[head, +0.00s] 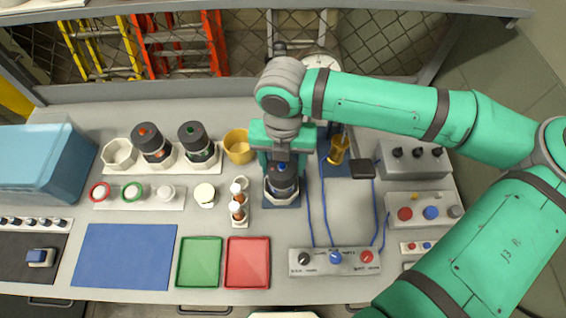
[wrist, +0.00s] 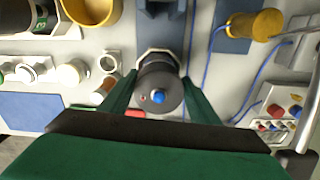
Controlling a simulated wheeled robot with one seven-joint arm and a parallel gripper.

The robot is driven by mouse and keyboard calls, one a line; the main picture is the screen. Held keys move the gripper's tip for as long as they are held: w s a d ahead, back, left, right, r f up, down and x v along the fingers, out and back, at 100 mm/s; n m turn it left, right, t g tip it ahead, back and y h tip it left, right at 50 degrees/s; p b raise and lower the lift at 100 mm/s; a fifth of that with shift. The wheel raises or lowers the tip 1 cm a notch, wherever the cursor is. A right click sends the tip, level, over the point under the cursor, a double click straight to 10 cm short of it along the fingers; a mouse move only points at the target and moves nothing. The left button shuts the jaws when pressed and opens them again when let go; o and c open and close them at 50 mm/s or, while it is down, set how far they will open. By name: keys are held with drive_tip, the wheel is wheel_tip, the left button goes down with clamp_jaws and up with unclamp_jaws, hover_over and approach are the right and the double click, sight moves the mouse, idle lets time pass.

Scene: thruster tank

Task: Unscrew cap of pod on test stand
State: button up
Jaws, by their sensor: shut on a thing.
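The pod (head: 281,190) is a dark cylinder standing upright in the test stand (head: 271,204), a blue base near the middle of the bench. Its dark cap has a blue knob on top. In the wrist view the cap (wrist: 156,93) sits between my green fingers, with the blue knob facing the camera. My gripper (head: 283,158) is above the pod, pointing down, with its fingers shut on the cap at either side. I cannot tell whether the cap has turned on the pod.
Two dark pods (head: 152,142) stand in a white rack to the left. A yellow cup (head: 239,146) and small bottles (head: 238,208) stand close to the stand's left. A control box (head: 334,261) with blue cables lies in front. The blue mat (head: 125,256) is bare.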

sight(283, 164)
drive_tip(key=n, duration=0.5)
drive_tip(key=shift+d, duration=0.15)
drive_tip(key=shift+r, duration=2.7)
